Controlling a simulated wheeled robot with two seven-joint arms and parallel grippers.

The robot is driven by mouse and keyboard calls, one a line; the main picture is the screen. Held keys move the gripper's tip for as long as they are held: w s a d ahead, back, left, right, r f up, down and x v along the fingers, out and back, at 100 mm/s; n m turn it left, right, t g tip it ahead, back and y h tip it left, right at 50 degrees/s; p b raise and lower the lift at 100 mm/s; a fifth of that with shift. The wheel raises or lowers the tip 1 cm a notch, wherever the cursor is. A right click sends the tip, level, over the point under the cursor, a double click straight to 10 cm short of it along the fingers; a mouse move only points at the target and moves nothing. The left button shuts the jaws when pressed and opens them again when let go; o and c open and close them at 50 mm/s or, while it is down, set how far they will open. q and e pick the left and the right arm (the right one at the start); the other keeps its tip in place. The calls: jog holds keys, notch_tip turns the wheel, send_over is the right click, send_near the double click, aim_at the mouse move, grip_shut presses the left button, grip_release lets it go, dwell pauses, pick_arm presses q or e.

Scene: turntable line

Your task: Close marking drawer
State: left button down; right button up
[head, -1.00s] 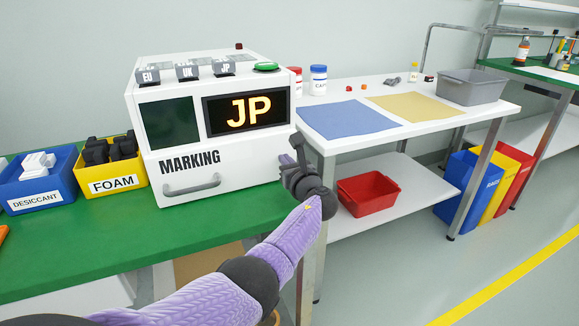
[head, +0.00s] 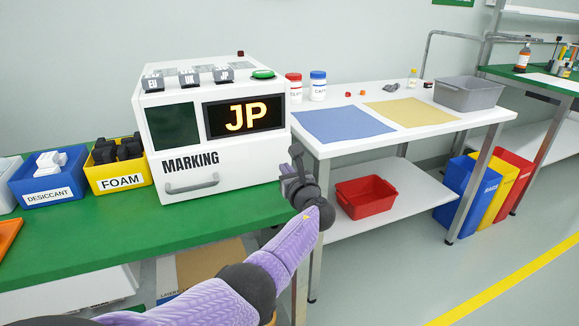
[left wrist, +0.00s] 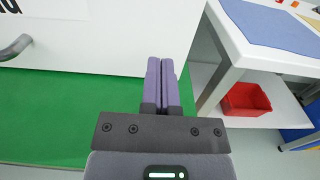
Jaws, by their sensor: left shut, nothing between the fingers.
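The marking machine is a white box (head: 274,75) with a lit screen reading JP. Its white drawer front (head: 250,172), labelled MARKING, has a grey bar handle (head: 192,184) low on its left. The drawer front looks flush with the box; a small gap cannot be ruled out. My left gripper (head: 290,163) is shut and empty near the machine's front right corner, well right of the handle. In the left wrist view, the shut fingers (left wrist: 160,65) overlap the lower white front, with the handle (left wrist: 15,47) far left. I cannot tell whether they touch it. My right gripper is not in view.
A blue desiccant bin (head: 18,186) and yellow foam bin (head: 138,180) stand left of the machine on the green bench (head: 110,236). A white table (head: 425,118) stands to the right, with a red bin (head: 366,204) on its lower shelf.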

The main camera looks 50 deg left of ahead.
pick_arm(q)
jog(key=p+v, duration=0.6)
jog(key=v, duration=0.4)
jog(key=s+d+f+n+g+h+p, duration=0.1)
jog(key=s+d+f+n+h, duration=0.15)
jog(key=s+f, duration=0.55)
jog(key=s+d+f+n+g+h+p, duration=0.15)
jog(key=s+f+h, duration=0.3)
jog(key=f, duration=0.55)
jog(key=s+d+f+n+g+h+p, duration=0.1)
jog(key=s+d+f+n+h, duration=0.15)
jog(key=s+f, duration=0.55)
jog(key=s+d+f+n+g+h+p, duration=0.1)
jog(key=s+d+n+h, duration=0.1)
jog(key=s, duration=0.7)
jog(key=s+d+f+n+g+h, duration=0.1)
jog(key=s+d+f+n+h, duration=0.1)
jog(key=s+d+n, duration=0.2)
jog(key=s+d+f+n+g+h+p, duration=0.1)
jog(key=s+n, duration=0.6)
jog(key=s, duration=0.9)
jog(key=shift+d+f+g+h+p, duration=0.35)
jog(key=shift+d+f+g+h, duration=0.25)
jog(key=shift+d, duration=0.4)
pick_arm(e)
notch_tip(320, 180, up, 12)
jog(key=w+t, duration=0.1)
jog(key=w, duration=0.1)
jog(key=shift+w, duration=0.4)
